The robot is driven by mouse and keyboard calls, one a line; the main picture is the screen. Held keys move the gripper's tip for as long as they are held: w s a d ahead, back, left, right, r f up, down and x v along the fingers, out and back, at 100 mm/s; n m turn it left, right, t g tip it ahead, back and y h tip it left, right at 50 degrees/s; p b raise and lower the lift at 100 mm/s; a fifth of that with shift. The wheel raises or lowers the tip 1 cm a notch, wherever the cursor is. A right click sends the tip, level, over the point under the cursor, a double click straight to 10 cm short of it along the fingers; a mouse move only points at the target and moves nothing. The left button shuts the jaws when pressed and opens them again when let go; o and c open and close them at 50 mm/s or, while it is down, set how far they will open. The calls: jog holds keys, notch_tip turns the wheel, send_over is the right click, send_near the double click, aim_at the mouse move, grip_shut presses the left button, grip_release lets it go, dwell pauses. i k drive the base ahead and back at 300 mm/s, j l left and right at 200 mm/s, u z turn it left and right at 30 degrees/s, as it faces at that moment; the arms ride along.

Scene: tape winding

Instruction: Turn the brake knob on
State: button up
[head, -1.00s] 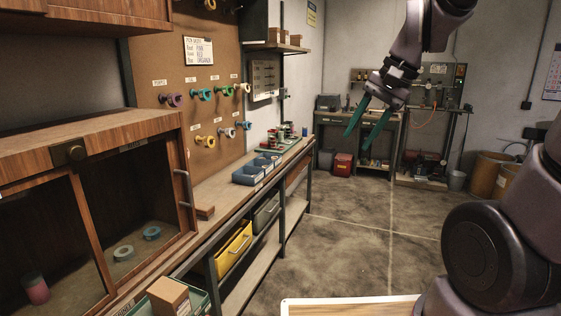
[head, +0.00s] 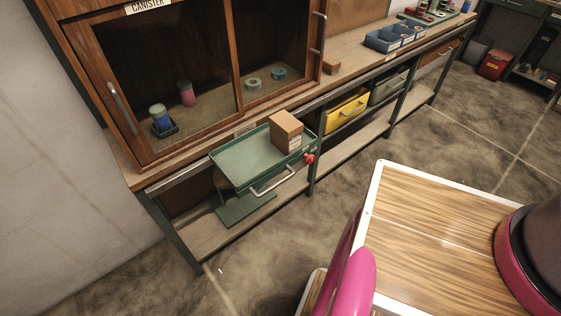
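A small red knob (head: 309,158) shows at the right front corner of a green tray-like drawer (head: 228,160), which is pulled out below the workbench. It may be the brake knob; it is too small for me to read a label or tell its setting. A steel bar handle (head: 272,182) is on the drawer's front. My gripper is not in view now, so I cannot see whether it is open or shut.
A brown cardboard box (head: 286,131) sits in the drawer. The cabinet (head: 163,80) above has jars and tape rolls inside. A yellow bin (head: 346,110) and blue trays (head: 392,38) are farther right. Concrete floor (head: 250,250) lies in front.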

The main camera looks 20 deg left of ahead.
aim_at(310, 159)
jog(key=u, duration=1.5)
